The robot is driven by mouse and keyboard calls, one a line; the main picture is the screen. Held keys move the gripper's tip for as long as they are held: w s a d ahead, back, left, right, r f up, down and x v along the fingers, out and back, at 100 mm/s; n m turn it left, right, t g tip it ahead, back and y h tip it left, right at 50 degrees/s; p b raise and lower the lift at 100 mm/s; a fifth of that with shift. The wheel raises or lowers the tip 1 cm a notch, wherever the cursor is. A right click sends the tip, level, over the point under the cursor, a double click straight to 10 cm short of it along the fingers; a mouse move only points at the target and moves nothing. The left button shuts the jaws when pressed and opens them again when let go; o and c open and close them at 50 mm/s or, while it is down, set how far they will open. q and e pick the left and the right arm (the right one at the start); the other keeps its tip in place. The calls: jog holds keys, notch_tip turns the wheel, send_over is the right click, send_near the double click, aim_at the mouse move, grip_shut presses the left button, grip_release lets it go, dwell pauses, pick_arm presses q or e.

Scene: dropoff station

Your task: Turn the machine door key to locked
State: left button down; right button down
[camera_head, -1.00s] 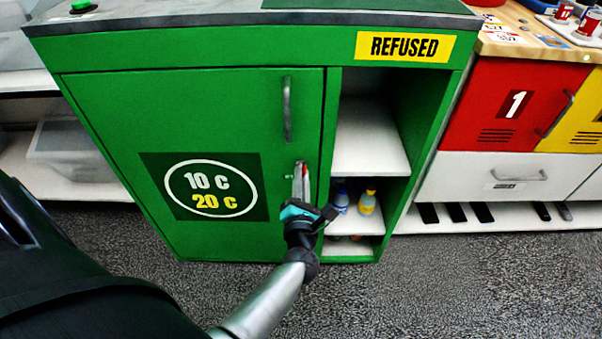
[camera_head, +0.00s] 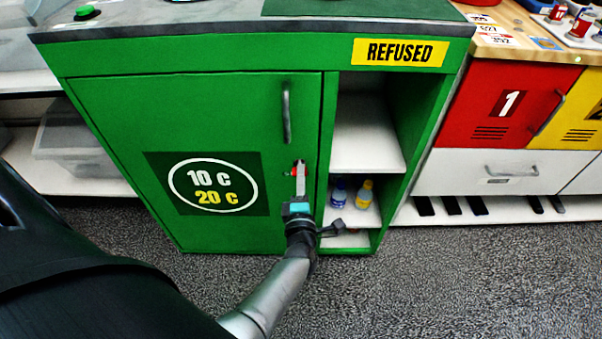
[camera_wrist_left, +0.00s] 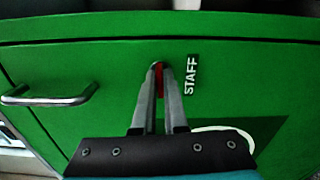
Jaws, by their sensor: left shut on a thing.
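The green machine door (camera_head: 220,120) is closed, with a grey bar handle (camera_head: 286,112) near its right edge. The small red key (camera_head: 294,172) is on the door below the handle. My left gripper (camera_head: 299,168) is at the key, its fingers close together. In the left wrist view the fingertips of my left gripper (camera_wrist_left: 159,70) are shut on the red key (camera_wrist_left: 159,80), which shows between them. A black STAFF label (camera_wrist_left: 191,75) is beside it. The fingers hide much of the key, so its exact angle is hard to tell. My right gripper is not in view.
Right of the door are open white shelves (camera_head: 365,140) with a blue bottle (camera_head: 338,195) and a yellow bottle (camera_head: 364,194). Red and yellow lockers (camera_head: 500,100) stand farther right. A clear bin (camera_head: 70,145) is at the left. Grey floor lies in front.

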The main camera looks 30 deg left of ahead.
pick_arm(q)
jog(key=shift+m, duration=0.5)
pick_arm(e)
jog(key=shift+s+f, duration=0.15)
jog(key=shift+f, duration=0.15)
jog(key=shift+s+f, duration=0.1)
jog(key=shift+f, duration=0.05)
pick_arm(q)
jog(key=c, duration=1)
grip_release()
jog(key=shift+o, duration=0.2)
